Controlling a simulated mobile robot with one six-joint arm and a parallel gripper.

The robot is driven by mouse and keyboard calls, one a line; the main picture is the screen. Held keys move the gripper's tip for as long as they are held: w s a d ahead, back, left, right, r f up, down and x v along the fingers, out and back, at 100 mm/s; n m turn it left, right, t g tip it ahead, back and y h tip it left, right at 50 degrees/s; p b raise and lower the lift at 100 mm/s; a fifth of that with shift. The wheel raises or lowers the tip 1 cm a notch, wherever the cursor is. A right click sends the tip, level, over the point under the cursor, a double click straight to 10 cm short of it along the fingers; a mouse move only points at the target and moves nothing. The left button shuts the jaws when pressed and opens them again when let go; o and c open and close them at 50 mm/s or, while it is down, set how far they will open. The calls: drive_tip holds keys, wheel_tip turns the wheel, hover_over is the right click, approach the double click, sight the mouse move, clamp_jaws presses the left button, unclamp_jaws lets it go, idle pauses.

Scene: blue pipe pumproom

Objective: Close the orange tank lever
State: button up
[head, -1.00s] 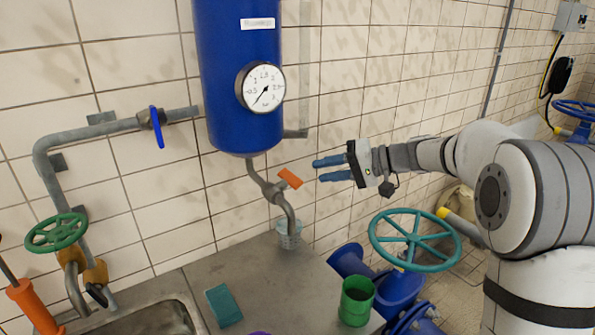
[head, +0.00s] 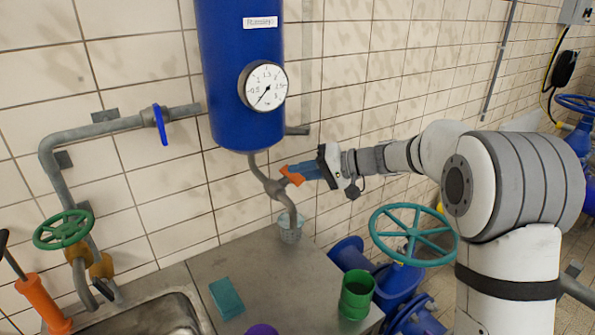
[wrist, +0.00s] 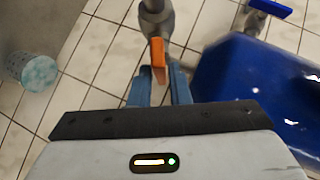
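The orange tank lever (head: 291,176) sticks out to the upper right from the grey outlet pipe (head: 272,187) under the blue tank (head: 243,80). My gripper (head: 301,173) reaches in from the right, with its blue fingertips at the lever and partly overlapping it in the head view. In the wrist view, the lever (wrist: 158,60) lies between the two fingertips of my gripper (wrist: 160,76). The fingers stand apart, one on each side of it. I cannot tell whether either finger touches the lever.
A cup (head: 290,229) stands below the pipe outlet on the grey counter (head: 235,262). A teal sponge (head: 226,298) and a green container (head: 356,295) are nearby. A teal valve wheel (head: 413,235) is below my arm. The tiled wall is close behind the pipe.

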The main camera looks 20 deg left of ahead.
clamp_jaws()
drive_tip(key=shift+w+a+r+m+h+p, duration=0.1)
drive_tip(key=shift+a+r+m+h+p, duration=0.15)
drive_tip(key=shift+m+h+p, duration=1.4)
drive_tip(key=shift+a+r+m+h+p, duration=0.1)
drive_tip(key=shift+r+m+h+p, duration=0.15)
drive_tip(key=shift+m+h+p, duration=1.3)
drive_tip(key=shift+w+a+r+m+h+p, duration=0.1)
drive_tip(key=shift+a+r+m+h+p, duration=0.15)
drive_tip(key=shift+m+h+p, duration=1.35)
drive_tip(key=shift+r+y+p, duration=0.15)
drive_tip(key=shift+y+p, duration=0.25)
drive_tip(key=shift+o, duration=1.2)
unclamp_jaws()
drive_tip(key=shift+s+d, duration=0.1)
drive_tip(key=shift+d, duration=0.05)
drive_tip(key=shift+o, duration=0.8)
drive_tip(key=shift+f+g, duration=0.2)
drive_tip(key=shift+g, duration=0.1)
